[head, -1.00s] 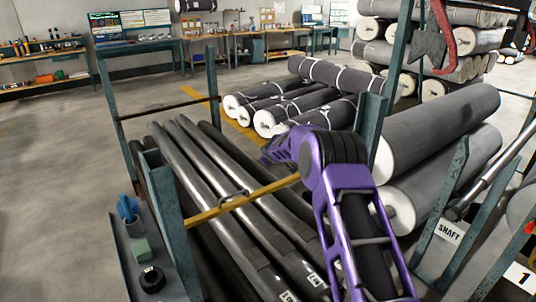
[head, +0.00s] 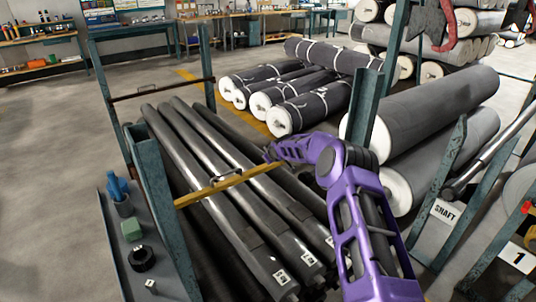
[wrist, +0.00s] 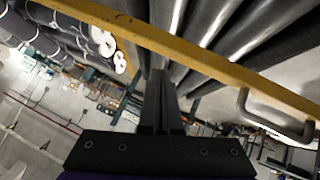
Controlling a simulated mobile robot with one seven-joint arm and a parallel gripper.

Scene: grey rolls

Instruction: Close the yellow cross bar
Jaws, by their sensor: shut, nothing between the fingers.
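The yellow cross bar (head: 228,184) runs from the left green post (head: 152,195) towards my gripper, slanting across the dark rolls. Its right end shows short of the right green post (head: 364,110), with a gap between them. A grey handle (head: 216,182) is on the bar and shows large in the wrist view (wrist: 275,122). My gripper (head: 271,154) is shut and empty, at the bar's right end. In the wrist view the shut fingers (wrist: 163,88) point at the bar (wrist: 185,55); I cannot tell whether they touch it.
Several long dark rolls (head: 232,222) lie below the bar. A side tray (head: 165,275) with a blue item, a green block and a black ring stands at left. Large grey rolls (head: 430,118) are at right. Open floor (head: 55,140) lies at far left.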

